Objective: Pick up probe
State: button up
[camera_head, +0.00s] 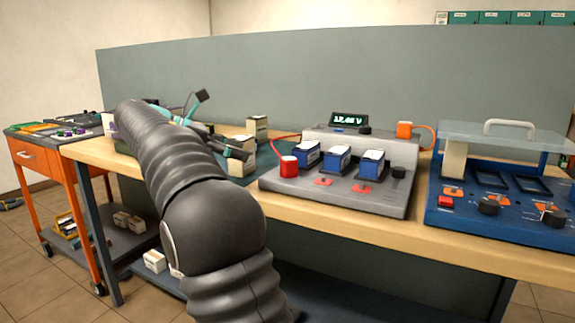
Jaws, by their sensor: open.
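A grey tester (335,190) with a lit voltage display stands on the bench in the middle of the view. An orange-red block (404,130) with a red cable sits at its upper right. A red block (289,165) with a red cable sits at its left end. Either may be the probe; I cannot tell which. My gripper (238,147) is at the left of the tester, above the bench and apart from both blocks. It is open, with teal and black parts showing. My arm hides part of it and the bench behind.
Several blue-and-white batteries (338,158) stand on the tester. A blue station (495,205) with a clear raised lid stands at the right. Small cartons (257,128) stand behind my gripper. An orange cart (35,157) is at the left. A grey panel (290,75) backs the bench.

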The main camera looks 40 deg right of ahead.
aim_at(281, 160)
jog(key=b+x, duration=0.1)
jog(key=x, duration=0.7)
jog(key=shift+r+b+x, duration=0.15)
jog(key=shift+x, duration=1.15)
jog(key=shift+r+b+x, duration=0.15)
jog(key=shift+r+x, duration=0.05)
jog(key=shift+x, duration=1.1)
jog(key=shift+s, duration=0.2)
grip_shut()
jog(key=shift+r, duration=0.1)
